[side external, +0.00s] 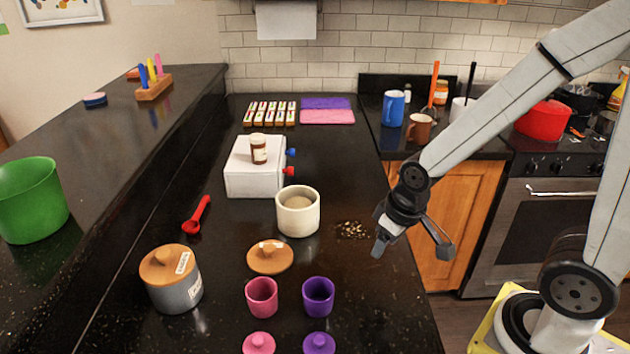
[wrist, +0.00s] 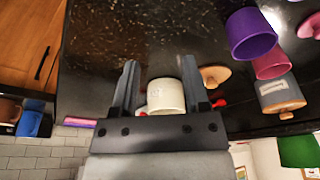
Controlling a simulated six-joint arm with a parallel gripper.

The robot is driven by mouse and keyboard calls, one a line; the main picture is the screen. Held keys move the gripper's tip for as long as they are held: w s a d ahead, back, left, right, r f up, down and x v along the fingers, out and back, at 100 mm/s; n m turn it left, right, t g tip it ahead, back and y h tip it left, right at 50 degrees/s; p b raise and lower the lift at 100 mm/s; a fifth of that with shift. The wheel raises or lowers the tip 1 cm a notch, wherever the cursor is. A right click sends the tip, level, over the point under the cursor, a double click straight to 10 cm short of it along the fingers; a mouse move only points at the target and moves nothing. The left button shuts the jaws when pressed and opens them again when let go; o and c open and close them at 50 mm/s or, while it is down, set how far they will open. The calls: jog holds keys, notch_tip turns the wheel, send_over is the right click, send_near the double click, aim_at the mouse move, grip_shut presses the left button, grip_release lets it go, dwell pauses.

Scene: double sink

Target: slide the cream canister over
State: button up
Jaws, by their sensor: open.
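The cream canister (side external: 298,222) stands upright and without a lid on the black counter, near the middle of the side external view. A wooden lid with a knob (side external: 270,258) lies in front of it, to the left. My gripper (side external: 413,248) is open and empty, to the right of the canister and apart from it, near the counter's right edge. In the wrist view the canister (wrist: 166,95) shows between the two spread fingers (wrist: 158,64), beyond them. Part of its lower picture edge is hidden by my gripper's body.
A patch of crumbs (side external: 353,230) lies between canister and gripper. A white box with a jar (side external: 258,150) stands behind. Pink (side external: 262,296) and purple (side external: 318,296) cups, a grey canister (side external: 174,285) and a red scoop (side external: 197,216) stand or lie around. The counter's front right is clear.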

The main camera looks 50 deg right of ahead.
jog(key=c, duration=0.6)
jog(key=shift+w+r, duration=0.1)
jog(key=shift+w, duration=0.2)
grip_shut()
jog(key=w+d+r+n+g, duration=0.1)
jog(key=w+d+n, duration=0.3)
jog(key=w, duration=0.5)
jog(key=w+d+r+n+g, duration=0.1)
jog(key=w+d+r+n, duration=0.1)
jog(key=w+d+n, duration=0.3)
jog(key=w, duration=0.3)
jog(key=shift+w+g, duration=0.3)
jog(key=shift+w, duration=0.1)
